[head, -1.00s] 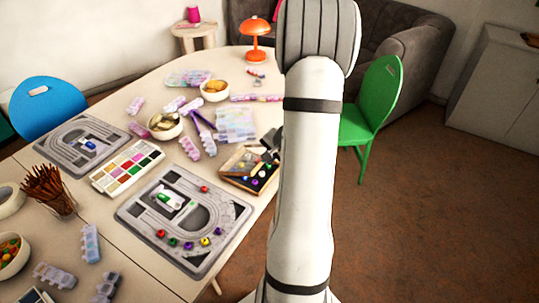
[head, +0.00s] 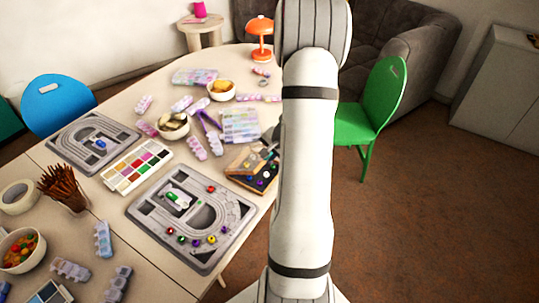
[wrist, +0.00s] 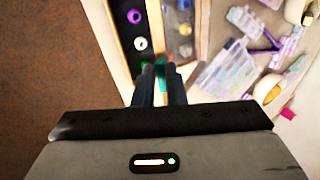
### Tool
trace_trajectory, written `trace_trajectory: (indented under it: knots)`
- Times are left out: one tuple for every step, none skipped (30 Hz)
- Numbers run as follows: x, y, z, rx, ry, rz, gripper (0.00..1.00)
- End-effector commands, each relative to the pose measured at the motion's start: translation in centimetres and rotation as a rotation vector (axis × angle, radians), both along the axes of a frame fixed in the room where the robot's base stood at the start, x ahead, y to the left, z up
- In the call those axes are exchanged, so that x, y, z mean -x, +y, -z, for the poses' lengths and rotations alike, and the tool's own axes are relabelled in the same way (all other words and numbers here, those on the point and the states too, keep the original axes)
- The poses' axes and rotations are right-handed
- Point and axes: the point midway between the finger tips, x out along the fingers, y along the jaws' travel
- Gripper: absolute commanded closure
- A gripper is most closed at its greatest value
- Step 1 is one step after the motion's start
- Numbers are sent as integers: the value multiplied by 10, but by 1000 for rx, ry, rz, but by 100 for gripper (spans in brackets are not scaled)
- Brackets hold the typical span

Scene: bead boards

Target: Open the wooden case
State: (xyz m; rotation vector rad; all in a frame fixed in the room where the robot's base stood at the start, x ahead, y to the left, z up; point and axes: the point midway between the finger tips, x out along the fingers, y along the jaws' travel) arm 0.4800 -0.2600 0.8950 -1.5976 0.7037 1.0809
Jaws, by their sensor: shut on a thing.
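The wooden case (head: 233,176) lies near the table's right edge in the head view, beside the bead board. Its lid (head: 247,158) covers only part of it; a dark strip with coloured beads is uncovered along the near right side. In the wrist view the uncovered dark strip (wrist: 129,38) holds purple, white and green beads, next to the pale wooden lid edge (wrist: 152,30). My gripper (wrist: 161,78) is shut at the lid, with a small teal and orange bit showing between the fingertips. In the head view my arm hides most of the gripper.
The grey bead board (head: 222,251) lies in front of the case, with a paint set (head: 136,165) to its left. A clear organizer (head: 240,125), bowls and bead boxes crowd the table behind. A green chair (head: 372,115) stands right of my arm.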

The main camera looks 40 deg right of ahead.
Motion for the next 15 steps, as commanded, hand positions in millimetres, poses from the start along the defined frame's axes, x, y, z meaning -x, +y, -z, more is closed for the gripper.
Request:
trace_trajectory:
  knots:
    - [-1, 0, -6, 2, 6, 0, 100]
    - [-2, 1, -7, 4, 10, 0, 100]
    - [-3, 1, -8, 5, 15, -2, 100]
    - [-4, 1, -9, 7, 20, -1, 100]
    - [-4, 1, -9, 9, 24, -1, 100]
    - [-5, 2, -10, 10, 29, 0, 100]
    - [-5, 2, -10, 12, 34, 0, 100]
    - [-6, 2, -11, 13, 38, 1, 100]
    - [-7, 2, -12, 15, 43, -1, 100]
    - [-7, 3, -12, 16, 47, -1, 100]
    - [-8, 3, -13, 19, 51, -1, 100]
    - [-9, 3, -14, 21, 57, -1, 100]
    - [-9, 4, -14, 23, 60, -1, 100]
    - [-10, 4, -15, 24, 63, -1, 100]
    - [-11, 4, -16, 27, 67, -1, 100]
